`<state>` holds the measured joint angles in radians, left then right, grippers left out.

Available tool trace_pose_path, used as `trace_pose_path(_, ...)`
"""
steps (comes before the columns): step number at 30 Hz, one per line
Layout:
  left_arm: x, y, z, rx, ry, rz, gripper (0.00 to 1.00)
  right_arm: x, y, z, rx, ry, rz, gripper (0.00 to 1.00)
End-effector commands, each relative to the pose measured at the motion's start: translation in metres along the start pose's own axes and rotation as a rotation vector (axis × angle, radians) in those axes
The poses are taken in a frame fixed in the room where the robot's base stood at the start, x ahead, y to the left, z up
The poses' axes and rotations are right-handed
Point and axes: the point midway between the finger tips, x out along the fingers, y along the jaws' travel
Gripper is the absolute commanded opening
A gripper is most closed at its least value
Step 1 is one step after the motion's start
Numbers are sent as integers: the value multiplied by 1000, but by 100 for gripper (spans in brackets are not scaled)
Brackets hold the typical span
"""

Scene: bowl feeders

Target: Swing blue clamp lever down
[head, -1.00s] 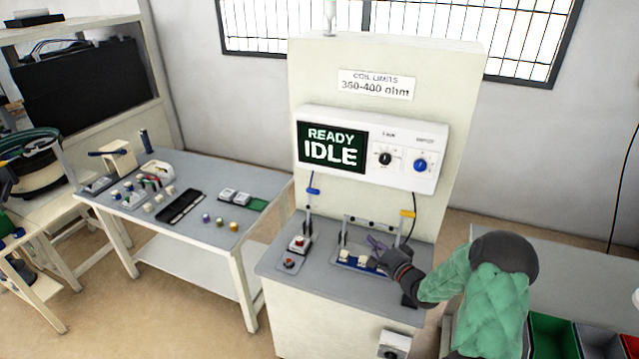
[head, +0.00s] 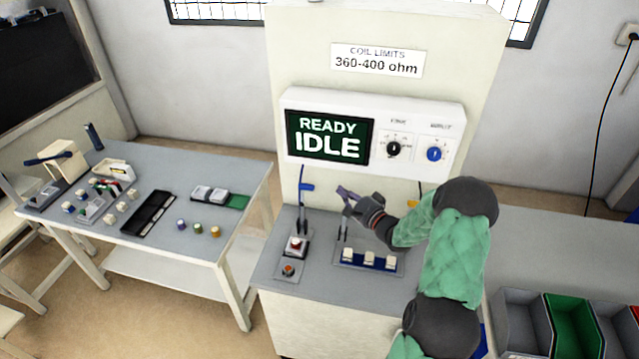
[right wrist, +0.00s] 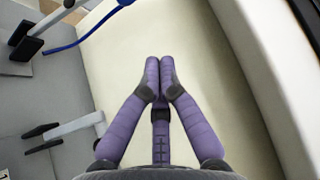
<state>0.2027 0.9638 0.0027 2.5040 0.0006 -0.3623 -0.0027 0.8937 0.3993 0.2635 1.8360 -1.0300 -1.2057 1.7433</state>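The blue clamp lever (head: 306,187) stands upright at the left of the test bench, its blue handle on top above a small fixture with a red-topped part (head: 296,243). My right gripper (head: 341,191) is raised just to the right of the blue handle, apart from it in the head view. In the right wrist view, the purple fingers (right wrist: 160,64) meet at the tips with nothing seen between them. A blue piece (right wrist: 125,2) at the top edge there may be the handle. My left gripper is not in view.
A blue fixture with white blocks (head: 370,258) lies below my right arm. A yellow handle (head: 412,203) is partly hidden behind the arm. The panel screen (head: 328,138) reads READY IDLE. A side table (head: 150,215) holds small parts at left; bins (head: 570,320) stand at right.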

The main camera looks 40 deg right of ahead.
Motion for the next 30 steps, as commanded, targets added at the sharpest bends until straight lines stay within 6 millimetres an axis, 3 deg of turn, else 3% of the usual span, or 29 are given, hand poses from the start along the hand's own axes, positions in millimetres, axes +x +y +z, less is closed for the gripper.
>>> trace_pose_path(8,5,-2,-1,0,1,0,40,21,1,1,-1,-3,-1,0)
trace_pose_path(23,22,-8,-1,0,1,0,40,102,2,1,-1,-2,-2,0)
trace_pose_path(30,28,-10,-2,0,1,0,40,84,1,21,1,0,1,0)
